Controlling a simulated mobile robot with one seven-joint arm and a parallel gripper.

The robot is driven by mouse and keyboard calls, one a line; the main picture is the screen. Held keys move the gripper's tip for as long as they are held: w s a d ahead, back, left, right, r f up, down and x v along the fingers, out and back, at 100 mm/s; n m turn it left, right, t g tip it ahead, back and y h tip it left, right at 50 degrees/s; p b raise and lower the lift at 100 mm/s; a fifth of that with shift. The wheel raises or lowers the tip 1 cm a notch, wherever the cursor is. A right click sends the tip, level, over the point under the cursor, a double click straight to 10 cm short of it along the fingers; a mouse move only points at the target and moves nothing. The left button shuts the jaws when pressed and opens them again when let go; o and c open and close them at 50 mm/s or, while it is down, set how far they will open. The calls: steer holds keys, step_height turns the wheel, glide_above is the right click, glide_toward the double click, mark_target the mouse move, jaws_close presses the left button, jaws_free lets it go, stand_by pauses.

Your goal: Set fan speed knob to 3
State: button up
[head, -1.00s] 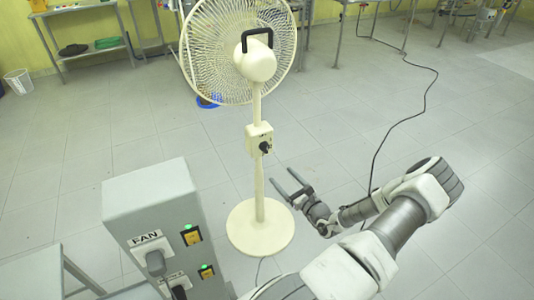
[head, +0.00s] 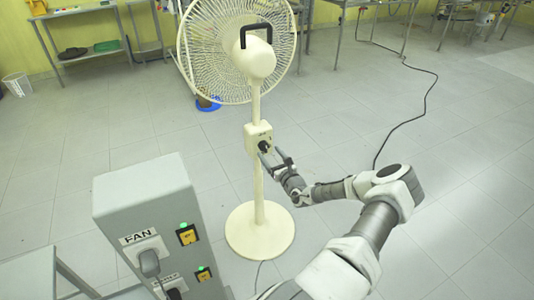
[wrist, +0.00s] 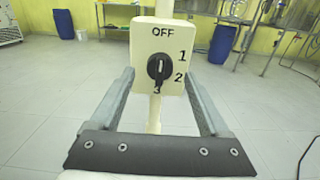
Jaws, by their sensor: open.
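The fan speed knob (wrist: 158,68) is black, on the front of a cream control box (wrist: 172,42) marked OFF, 1, 2 and 3. The knob's handle stands roughly upright, between OFF at the top and 3 at the bottom. I cannot tell surely which end is the pointer. In the head view the knob (head: 263,145) faces right on the box (head: 252,132) of the white fan (head: 260,60). My gripper (head: 271,156) is open just in front of it. In the wrist view its fingers (wrist: 159,76) lie left and right of the knob, apart from it.
A grey power box (head: 145,205) labelled FAN, with yellow switches and green lights, stands at the lower left. The fan's round base (head: 260,232) is on the tiled floor. A black cable (head: 425,105) runs across the floor at right. Tables line the back wall.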

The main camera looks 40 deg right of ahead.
mark_target(266, 149)
steer(key=shift+b+x, duration=0.3)
steer(key=shift+x, duration=1.25)
steer(key=shift+c, duration=0.2)
jaws_close()
